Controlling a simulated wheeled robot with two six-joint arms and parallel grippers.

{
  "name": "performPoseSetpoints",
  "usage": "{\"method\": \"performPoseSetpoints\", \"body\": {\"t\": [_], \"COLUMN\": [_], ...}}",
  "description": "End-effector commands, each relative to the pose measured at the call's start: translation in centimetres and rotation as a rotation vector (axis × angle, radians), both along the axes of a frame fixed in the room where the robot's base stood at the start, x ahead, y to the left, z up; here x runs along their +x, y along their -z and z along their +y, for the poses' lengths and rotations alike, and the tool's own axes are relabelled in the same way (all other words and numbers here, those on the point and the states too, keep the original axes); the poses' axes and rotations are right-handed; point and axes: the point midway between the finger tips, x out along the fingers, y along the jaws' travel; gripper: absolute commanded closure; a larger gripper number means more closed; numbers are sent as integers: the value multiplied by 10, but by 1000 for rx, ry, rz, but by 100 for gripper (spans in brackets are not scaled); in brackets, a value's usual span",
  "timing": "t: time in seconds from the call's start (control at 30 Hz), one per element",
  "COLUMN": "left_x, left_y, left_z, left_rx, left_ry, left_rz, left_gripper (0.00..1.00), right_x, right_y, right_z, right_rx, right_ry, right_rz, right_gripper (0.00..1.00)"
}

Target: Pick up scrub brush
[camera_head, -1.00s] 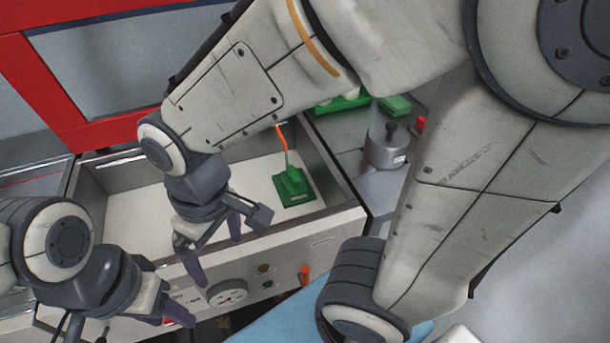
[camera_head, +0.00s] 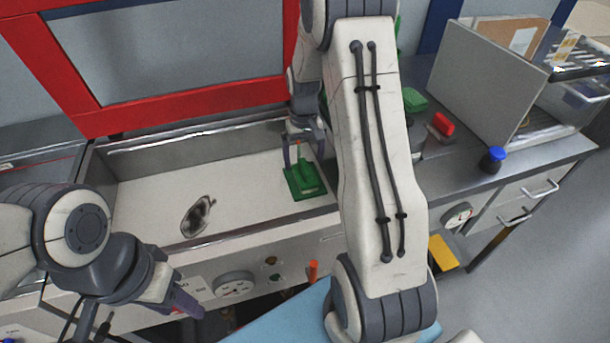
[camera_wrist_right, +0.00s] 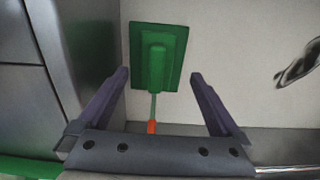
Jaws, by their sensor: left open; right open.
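The scrub brush (camera_head: 305,182) has a flat green block, a raised green grip and a thin stem ending in orange. It lies in the right end of the shallow sink-like basin. In the right wrist view the brush (camera_wrist_right: 157,57) is upper centre, with its stem and orange tip pointing back toward the palm. My right gripper (camera_head: 304,155) is open above the brush; in its wrist view the fingers (camera_wrist_right: 160,78) stand either side of the stem and lower grip, apart from it. My left gripper (camera_head: 185,300) is open and empty in front of the basin.
The basin (camera_head: 140,200) has raised metal walls; its near wall shows in the right wrist view. A dark shiny oval thing (camera_head: 198,215) lies in its middle. A red frame (camera_head: 60,70) stands behind. Right of my right arm are a red block (camera_head: 442,124) and a grey panel (camera_head: 485,85).

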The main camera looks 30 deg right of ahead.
Motion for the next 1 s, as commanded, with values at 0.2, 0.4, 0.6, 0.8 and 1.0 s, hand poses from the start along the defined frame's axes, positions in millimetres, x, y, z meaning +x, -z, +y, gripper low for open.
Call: {"method": "performPoseSetpoints", "body": {"t": [0.2, 0.4, 0.6, 0.8, 1.0], "left_x": [0, 0, 0, 0, 0], "left_y": [-4, -7, -7, -7, -7], "left_z": [0, 0, 0, 0, 0], "left_rx": [0, 0, 0, 0, 0], "left_ry": [0, 0, 0, 0, 0], "left_rz": [0, 0, 0, 0, 0], "left_gripper": [50, 50, 50, 50, 50], "right_x": [1, 4, 4, 4, 4], "right_y": [20, 49, 56, 56, 56], "right_z": [-3, -7, -7, -7, -7], "right_rx": [2, 2, 0, 0, 0], "right_ry": [1, 0, 0, 0, 0], "right_rz": [4, 4, 0, 0, -1], "right_gripper": [0, 0, 0, 27, 93]}}
